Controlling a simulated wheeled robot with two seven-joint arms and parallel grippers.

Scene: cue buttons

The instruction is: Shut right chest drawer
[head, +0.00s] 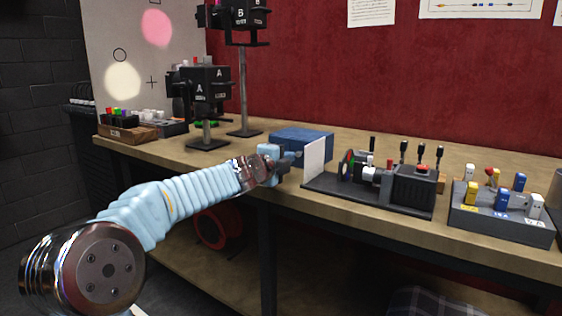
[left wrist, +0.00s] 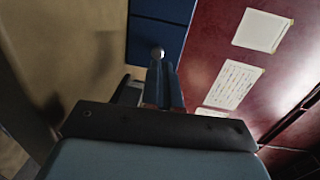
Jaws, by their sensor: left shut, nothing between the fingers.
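A small blue chest (head: 302,138) stands on the workbench near its middle. Its front is partly hidden behind my left gripper (head: 288,160). The left wrist view shows its blue face (left wrist: 152,35) with a seam across it and one round silvery knob (left wrist: 157,53). My left gripper is shut and empty, and its fingertips (left wrist: 160,70) point at the face close to the knob. I cannot tell whether they touch it. How far any drawer stands out is not clear. My right gripper is not in view.
A white upright plate (head: 315,158) on a black apparatus (head: 390,190) stands just right of my left gripper. Further right is a grey block with coloured switches (head: 500,210). Black stands marked A (head: 207,85) and B (head: 242,75) rise at the left. The red wall (head: 400,80) is behind.

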